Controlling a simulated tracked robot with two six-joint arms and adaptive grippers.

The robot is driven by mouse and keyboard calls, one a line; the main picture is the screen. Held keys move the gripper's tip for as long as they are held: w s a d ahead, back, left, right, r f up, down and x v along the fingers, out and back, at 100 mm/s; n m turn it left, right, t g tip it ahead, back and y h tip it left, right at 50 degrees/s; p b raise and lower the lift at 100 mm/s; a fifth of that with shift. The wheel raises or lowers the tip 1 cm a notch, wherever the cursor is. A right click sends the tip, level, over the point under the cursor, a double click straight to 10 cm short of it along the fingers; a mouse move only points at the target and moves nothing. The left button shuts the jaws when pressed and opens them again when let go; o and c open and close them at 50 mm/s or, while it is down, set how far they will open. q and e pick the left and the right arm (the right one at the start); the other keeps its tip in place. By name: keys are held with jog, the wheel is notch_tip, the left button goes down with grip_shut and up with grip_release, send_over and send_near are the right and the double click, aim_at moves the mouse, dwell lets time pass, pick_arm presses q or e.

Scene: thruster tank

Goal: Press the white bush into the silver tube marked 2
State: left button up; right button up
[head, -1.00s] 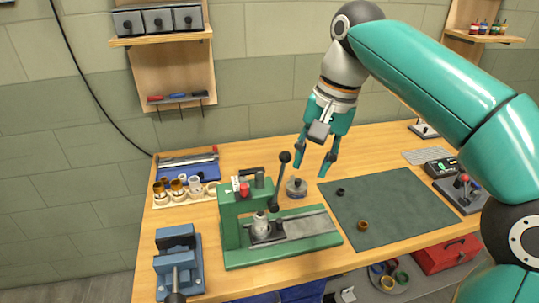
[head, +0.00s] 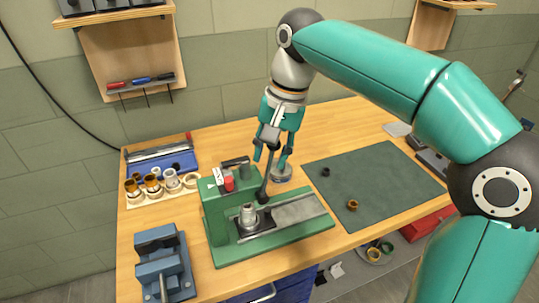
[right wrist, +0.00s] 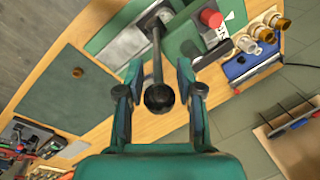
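A silver tube (head: 248,212) stands upright in the green arbor press (head: 222,225); its mark is not legible and I cannot tell whether a white bush sits in its top. A pale ring (head: 190,181) is in the wooden holder (head: 150,198) at left, beside another silver tube (head: 171,179) and brown tubes. My right gripper (head: 271,158) is at the press lever (head: 265,185). In the right wrist view, the lever's black ball knob (right wrist: 159,98) lies between the open fingers, with gaps on both sides. My left gripper is out of view.
A blue vise (head: 165,262) stands at the front left.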

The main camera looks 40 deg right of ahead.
jog(key=shift+f, duration=0.25)
grip_shut()
jog(key=shift+w+r, duration=0.1)
dwell(0.4)
